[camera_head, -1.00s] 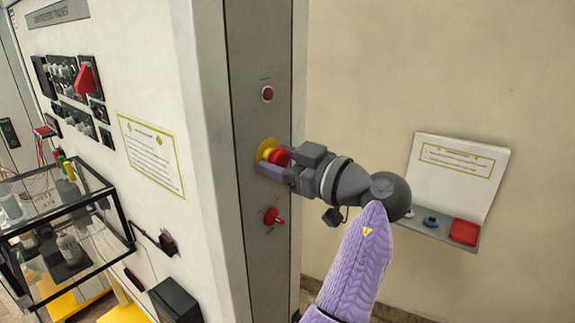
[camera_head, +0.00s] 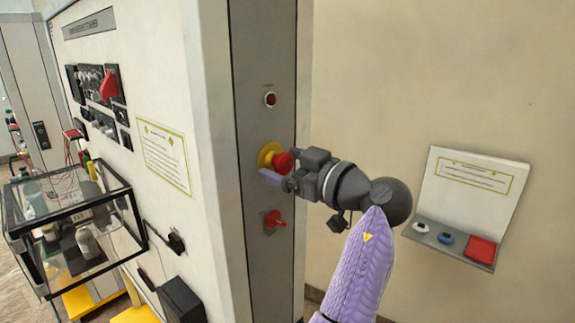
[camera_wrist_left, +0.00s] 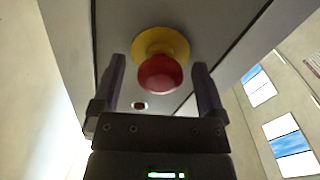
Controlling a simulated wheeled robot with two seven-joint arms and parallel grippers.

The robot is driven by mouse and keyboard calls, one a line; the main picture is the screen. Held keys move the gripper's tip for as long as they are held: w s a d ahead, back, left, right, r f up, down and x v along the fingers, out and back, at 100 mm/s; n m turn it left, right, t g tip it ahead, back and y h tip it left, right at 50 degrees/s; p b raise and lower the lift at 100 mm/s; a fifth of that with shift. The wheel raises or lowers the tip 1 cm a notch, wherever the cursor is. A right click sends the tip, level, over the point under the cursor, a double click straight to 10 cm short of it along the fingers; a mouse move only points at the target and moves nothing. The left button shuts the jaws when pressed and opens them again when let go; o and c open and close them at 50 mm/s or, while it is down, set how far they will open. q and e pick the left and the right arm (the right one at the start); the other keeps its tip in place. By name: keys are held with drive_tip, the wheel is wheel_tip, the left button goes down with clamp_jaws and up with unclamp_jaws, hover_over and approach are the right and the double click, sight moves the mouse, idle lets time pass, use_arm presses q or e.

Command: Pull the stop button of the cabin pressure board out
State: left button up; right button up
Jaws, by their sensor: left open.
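The stop button is a red mushroom head (camera_head: 284,162) on a yellow round base (camera_head: 267,155), on the grey upright panel (camera_head: 250,220). My left gripper (camera_head: 280,167) is open, with its fingers pointing at the panel around the button. In the left wrist view the red head (camera_wrist_left: 160,74) lies between the two spread fingers of my left gripper (camera_wrist_left: 158,72), with a gap on each side. The yellow base (camera_wrist_left: 160,43) shows behind it. I cannot tell whether the button is in or out. My right gripper is not in view.
A dark red round button (camera_head: 270,99) sits above the stop button, and a red rotary switch (camera_head: 274,219) below it. A shelf with a notice (camera_head: 478,180) is on the wall at right. A glass case (camera_head: 75,240) stands at left.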

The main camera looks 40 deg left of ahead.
use_arm(q)
drive_tip(key=d+b, duration=0.4)
drive_tip(key=d, duration=0.6)
drive_tip(key=shift+s, duration=0.4)
